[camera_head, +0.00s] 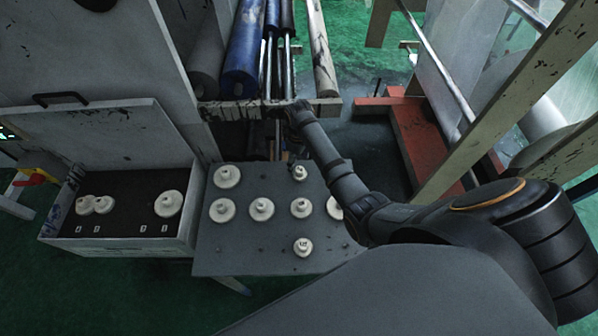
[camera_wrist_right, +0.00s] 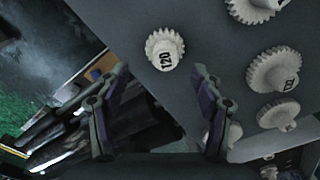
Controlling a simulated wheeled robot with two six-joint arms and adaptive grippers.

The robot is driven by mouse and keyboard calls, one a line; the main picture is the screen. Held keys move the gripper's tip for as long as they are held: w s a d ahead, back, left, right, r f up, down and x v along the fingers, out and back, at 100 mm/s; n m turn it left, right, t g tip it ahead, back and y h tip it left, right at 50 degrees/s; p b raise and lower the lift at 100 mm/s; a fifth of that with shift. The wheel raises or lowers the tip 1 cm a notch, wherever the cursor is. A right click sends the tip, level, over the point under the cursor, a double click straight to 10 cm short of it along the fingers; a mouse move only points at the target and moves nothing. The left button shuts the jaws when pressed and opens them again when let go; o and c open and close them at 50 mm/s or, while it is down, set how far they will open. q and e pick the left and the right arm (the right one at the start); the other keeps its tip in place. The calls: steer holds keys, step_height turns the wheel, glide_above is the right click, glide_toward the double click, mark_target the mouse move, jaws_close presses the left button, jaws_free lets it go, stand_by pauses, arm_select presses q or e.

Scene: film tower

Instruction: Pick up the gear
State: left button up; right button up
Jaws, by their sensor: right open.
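Several white gears stand on the grey table (camera_head: 215,262) in the head view, among them a small gear (camera_head: 299,173) near the far edge, a middle gear (camera_head: 261,209) and a near gear (camera_head: 303,247). My right gripper (camera_head: 292,140) is at the table's far edge, close to the small gear, and its fingers are hard to make out there. In the right wrist view, my right gripper (camera_wrist_right: 160,75) is open and empty. A white gear marked 120 (camera_wrist_right: 164,48) lies just beyond the gap between its fingertips, apart from them. My left gripper is not in view.
An open grey case (camera_head: 120,245) with several white gears stands left of the table. A machine with blue rollers (camera_head: 243,55) is behind it. My right arm hides part of a gear (camera_head: 334,208) at the table's right side. A red beam (camera_head: 415,150) lies further right.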

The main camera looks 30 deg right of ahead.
mark_target(300, 169)
steer(key=f, duration=0.1)
steer(key=s+f+p, duration=0.1)
steer(key=shift+a+f, duration=0.1)
steer(key=shift+f, duration=1.15)
steer(key=c, duration=0.9)
steer(key=shift+c, duration=1)
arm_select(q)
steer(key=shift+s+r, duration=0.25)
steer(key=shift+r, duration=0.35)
arm_select(e)
steer(key=shift+c, duration=0.6)
